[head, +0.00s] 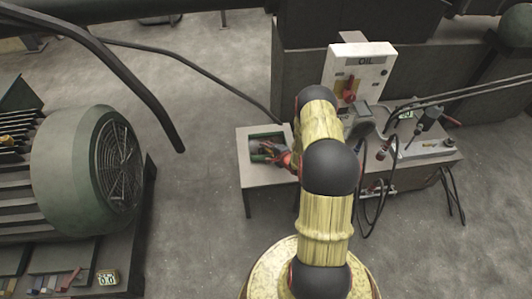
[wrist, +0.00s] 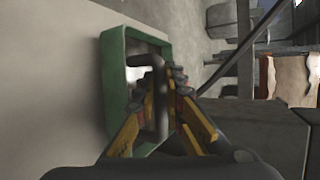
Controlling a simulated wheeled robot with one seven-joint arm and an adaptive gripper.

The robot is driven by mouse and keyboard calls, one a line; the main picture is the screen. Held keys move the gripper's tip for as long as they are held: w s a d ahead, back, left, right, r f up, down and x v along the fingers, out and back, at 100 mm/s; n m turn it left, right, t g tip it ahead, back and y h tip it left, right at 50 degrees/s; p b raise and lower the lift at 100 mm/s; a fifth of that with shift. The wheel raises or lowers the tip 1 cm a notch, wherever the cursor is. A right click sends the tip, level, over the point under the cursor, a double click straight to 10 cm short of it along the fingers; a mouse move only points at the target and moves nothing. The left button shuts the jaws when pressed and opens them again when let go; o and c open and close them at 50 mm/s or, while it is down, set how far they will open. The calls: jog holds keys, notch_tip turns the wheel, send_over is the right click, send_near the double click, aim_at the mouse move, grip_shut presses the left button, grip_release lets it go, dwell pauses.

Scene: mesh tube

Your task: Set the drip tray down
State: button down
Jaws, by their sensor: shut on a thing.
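The drip tray (head: 254,147) is a small green rectangular tray at the small grey table in the middle of the head view. In the wrist view the tray (wrist: 115,85) shows as a green frame with raised walls and a dark bent handle (wrist: 161,110). My gripper (wrist: 166,82), with yellow and dark fingers, is shut on the handle. In the head view my gripper (head: 277,152) is at the tray's right side, partly hidden by my arm. I cannot tell whether the tray's underside touches the table top.
The small grey table (head: 255,180) has bare top around the tray. A white OIL panel (head: 365,75) and a bench (head: 425,155) with tools and hoses stand to the right. A large green motor (head: 80,165) stands at the left. Dark cables hang above.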

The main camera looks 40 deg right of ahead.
notch_tip(320, 180, down, 3)
jog(key=shift+f+b, duration=0.1)
jog(key=shift+b, duration=0.45)
jog(key=c, duration=1.9)
grip_release()
jog(key=shift+s, duration=0.1)
